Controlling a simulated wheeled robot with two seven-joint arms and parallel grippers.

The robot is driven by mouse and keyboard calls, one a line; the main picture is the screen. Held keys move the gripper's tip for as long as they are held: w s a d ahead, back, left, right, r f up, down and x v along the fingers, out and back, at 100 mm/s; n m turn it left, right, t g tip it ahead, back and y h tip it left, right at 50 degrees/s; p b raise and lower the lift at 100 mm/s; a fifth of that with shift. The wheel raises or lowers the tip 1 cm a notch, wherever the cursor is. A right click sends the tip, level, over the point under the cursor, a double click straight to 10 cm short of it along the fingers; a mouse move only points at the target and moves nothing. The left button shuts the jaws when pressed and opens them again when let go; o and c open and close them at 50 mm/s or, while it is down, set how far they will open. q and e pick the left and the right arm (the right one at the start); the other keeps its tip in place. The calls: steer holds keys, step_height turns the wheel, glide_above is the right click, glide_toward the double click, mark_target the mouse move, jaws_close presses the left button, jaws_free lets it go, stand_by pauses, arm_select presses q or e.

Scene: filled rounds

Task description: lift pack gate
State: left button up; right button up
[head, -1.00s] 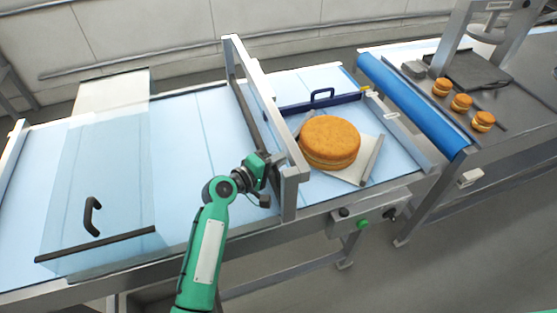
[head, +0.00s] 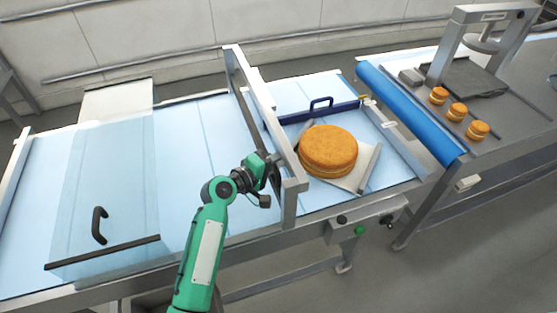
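A dark blue bar with a loop handle (head: 320,104) lies across the light blue belt, behind the large round cake; it looks like the pack gate, though I cannot be sure. The bar is low and level. My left gripper (head: 270,172) is beside the grey metal frame (head: 262,95) that spans the belt, at its near end, left of the cake. It is apart from the blue bar. Its fingers are small and partly hidden against the frame, so I cannot tell whether they are open or touch the frame. My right gripper is not in view.
The orange-brown cake (head: 328,148) sits on a pale sheet (head: 352,181) right of the frame. A clear cover with a black handle (head: 99,225) stands at left. A blue roller (head: 405,108) and small filled rounds (head: 457,112) are at right. The belt between cover and frame is clear.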

arm_select(q)
steer(key=p+v, duration=0.3)
steer(key=v, duration=1)
steer(key=shift+s+a, duration=0.25)
steer(key=shift+a, duration=0.05)
steer(key=shift+c, duration=0.4)
